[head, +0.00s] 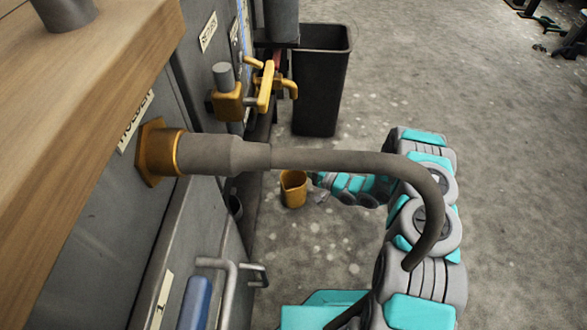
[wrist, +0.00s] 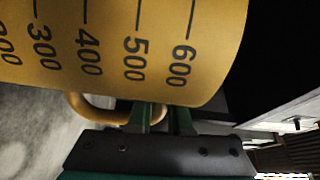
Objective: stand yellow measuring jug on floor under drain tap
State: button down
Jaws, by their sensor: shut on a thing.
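The yellow measuring jug (head: 293,189) is upright in the head view, low beside the grey cabinet's foot. I cannot tell whether it touches the floor (head: 330,245). In the wrist view the jug's wall (wrist: 110,45) fills the top, with black marks from 300 to 600. My gripper (wrist: 160,117) is shut on the jug's handle (wrist: 92,108); in the head view my gripper (head: 314,196) is just right of the jug. A yellow tap (head: 265,88), apparently the drain tap, sticks out from the cabinet, farther back than the jug, its spout pointing right.
A black bin (head: 320,80) stands on the floor behind the tap. A grey hose (head: 340,158) from a brass fitting (head: 158,152) arches across the head view, above my arm. A blue handle (head: 196,303) and grey pipe are at lower left.

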jog(key=shift+f, duration=0.75)
jog(key=shift+f, duration=0.2)
jog(key=c, duration=0.8)
grip_release()
jog(key=shift+c, duration=0.2)
